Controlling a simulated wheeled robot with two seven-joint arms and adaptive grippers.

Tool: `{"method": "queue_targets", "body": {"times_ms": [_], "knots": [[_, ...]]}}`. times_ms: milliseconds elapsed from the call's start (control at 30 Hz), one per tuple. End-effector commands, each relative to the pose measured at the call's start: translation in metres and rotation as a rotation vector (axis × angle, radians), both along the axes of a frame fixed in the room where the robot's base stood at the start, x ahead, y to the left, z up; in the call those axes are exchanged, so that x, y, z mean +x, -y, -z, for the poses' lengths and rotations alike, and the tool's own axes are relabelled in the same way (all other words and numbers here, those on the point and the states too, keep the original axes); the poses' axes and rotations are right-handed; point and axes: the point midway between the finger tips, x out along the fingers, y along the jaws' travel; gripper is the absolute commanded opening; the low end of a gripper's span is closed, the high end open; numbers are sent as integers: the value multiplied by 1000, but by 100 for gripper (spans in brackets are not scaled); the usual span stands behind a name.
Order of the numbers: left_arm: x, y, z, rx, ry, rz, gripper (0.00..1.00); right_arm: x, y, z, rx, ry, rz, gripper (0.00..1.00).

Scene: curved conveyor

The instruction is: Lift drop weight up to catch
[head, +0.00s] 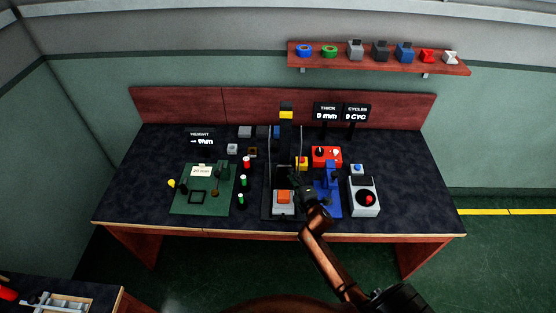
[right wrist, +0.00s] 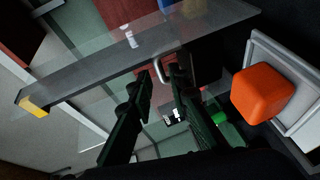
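The drop rig (head: 272,165) stands mid-bench with two thin upright rails and a yellow-and-black head (head: 286,112). An orange block (head: 284,197) sits on a grey base at its foot; the block also shows at the right of the right wrist view (right wrist: 263,92). My right gripper (head: 308,190) is at the rig's right side, close to the block in the head view. In the right wrist view its fingers (right wrist: 162,75) are apart, with a metal handle (right wrist: 160,68) near their tips. The drop weight cannot be clearly made out. My left gripper is not in view.
A blue fixture (head: 329,200) and a grey box with a red button (head: 366,197) stand right of my gripper. A red box (head: 326,155) stands behind. The bench's far right is clear.

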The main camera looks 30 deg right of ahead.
Motion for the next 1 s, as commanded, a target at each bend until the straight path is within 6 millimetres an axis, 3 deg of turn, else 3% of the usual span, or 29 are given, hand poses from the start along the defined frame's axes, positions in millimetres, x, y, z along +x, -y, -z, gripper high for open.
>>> {"method": "queue_targets", "body": {"times_ms": [133,300,400,533,800,1000], "knots": [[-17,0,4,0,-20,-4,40,24,-5,3,-5,3,-15,17],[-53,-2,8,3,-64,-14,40,55,-7,8,-2,2,-23,17],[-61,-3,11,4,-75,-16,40,68,-5,11,-2,2,-24,17],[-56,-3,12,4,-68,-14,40,78,-2,13,-2,1,-22,17],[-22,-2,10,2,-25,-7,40,81,-1,13,-2,1,-21,17],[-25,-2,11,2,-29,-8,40,80,0,13,-2,1,-20,8]]}}
